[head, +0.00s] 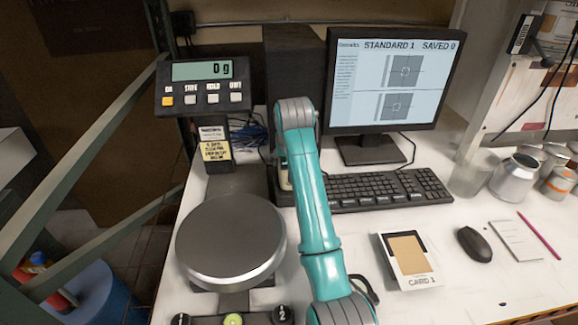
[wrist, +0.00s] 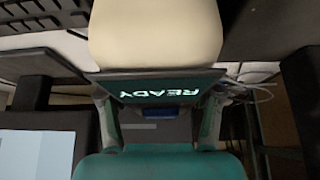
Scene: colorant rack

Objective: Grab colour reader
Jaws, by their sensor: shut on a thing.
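The colour reader (wrist: 155,32) has a cream body and a dark screen with "READY" in pale letters, which appears turned over in the wrist view. My gripper (wrist: 158,112) is shut on it, with one finger at each side of the screen end. In the head view a small part of the reader (head: 285,177) shows left of my teal arm, beside the keyboard. My arm hides the rest of it and the fingers there. I cannot tell whether the reader touches the surface beneath it.
A scale (head: 230,240) with a round metal plate stands at left, its display (head: 202,72) reading 0 g. A monitor (head: 392,80) and keyboard (head: 390,188) stand behind. A card (head: 408,260), mouse (head: 474,244), notepad (head: 515,240) and several cups (head: 514,178) are at right.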

